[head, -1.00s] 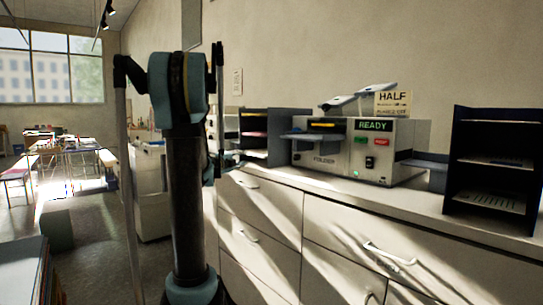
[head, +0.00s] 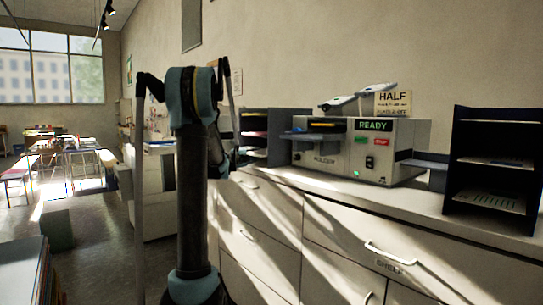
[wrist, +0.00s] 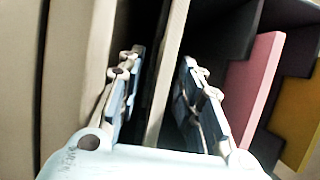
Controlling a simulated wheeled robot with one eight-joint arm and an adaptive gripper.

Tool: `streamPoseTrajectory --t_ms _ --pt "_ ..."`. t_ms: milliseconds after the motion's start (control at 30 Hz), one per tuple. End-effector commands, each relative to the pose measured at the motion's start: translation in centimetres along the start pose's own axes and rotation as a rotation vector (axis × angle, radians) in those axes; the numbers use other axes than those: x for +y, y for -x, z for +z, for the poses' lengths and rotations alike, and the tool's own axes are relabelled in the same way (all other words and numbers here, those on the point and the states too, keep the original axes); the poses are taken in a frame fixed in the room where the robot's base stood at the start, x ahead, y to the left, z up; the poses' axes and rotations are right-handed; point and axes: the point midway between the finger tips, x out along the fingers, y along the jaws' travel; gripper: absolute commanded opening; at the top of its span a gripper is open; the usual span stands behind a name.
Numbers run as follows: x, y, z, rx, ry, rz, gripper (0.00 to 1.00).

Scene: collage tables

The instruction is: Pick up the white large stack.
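The dark left sorter (head: 285,137) stands on the counter in the head view, partly behind my arm. A thin pale layer (head: 255,152) lies on its low shelf; I cannot tell for sure that it is the white large stack. In the wrist view the sorter's compartments show sideways, with a pink stack (wrist: 250,85) and a yellow stack (wrist: 297,115). My gripper (wrist: 160,62) is open, its fingers apart.
A folder machine (head: 360,150) reading READY stands on the counter (head: 330,178), right of the sorter. Another dark sorter (head: 495,170) stands farther right. Drawers (head: 260,215) fill the counter front.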

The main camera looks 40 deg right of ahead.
Motion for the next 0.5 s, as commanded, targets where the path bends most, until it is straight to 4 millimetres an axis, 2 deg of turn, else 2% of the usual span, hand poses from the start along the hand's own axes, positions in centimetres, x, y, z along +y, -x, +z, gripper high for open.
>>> streamPoseTrajectory --t_ms 100,300,433,500 --pt "0.0 -0.95 -0.08 0.001 0.0 0.0 0.33" --pt "0.0 -0.98 -0.06 0.0 0.0 0.0 0.33" --pt "0.0 -0.96 -0.05 0.0 0.0 0.0 0.04" --pt "0.0 -0.96 -0.04 0.0 0.0 0.0 0.0"
